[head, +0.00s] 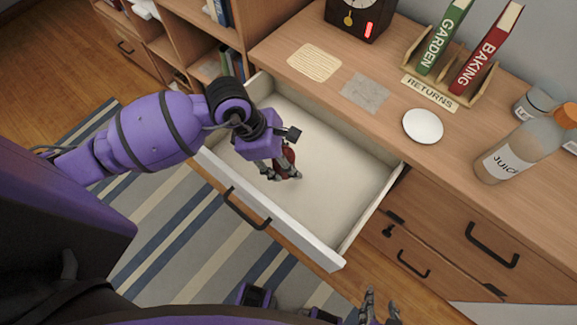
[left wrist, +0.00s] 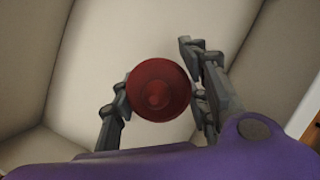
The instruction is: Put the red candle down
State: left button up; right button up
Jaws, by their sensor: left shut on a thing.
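The red candle (head: 290,158) is between the fingers of my left gripper (head: 283,175), inside the open drawer (head: 335,160). In the left wrist view the round top of the candle (left wrist: 158,90) shows between the two fingers of the left gripper (left wrist: 160,95), with the pale drawer floor around it. The left gripper is shut on the candle. I cannot tell whether the candle's base touches the drawer floor. My right gripper (head: 381,300) is at the bottom edge of the head view, its fingers apart and empty.
The drawer looks otherwise empty. On the wooden top stand a clock (head: 358,18), a book rack with a RETURNS label (head: 430,93), a white disc (head: 423,126), a juice bottle (head: 510,152) and a jar (head: 533,105). A striped rug (head: 175,235) lies below.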

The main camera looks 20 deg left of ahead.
pick_arm(q)
notch_tip(320, 180, down, 2)
notch_tip(320, 180, down, 4)
jog(key=shift+r, duration=0.15)
pick_arm(e)
jog(key=shift+s+d+f, duration=0.1)
jog(key=shift+s+f, duration=0.15)
jog(key=shift+s, duration=0.4)
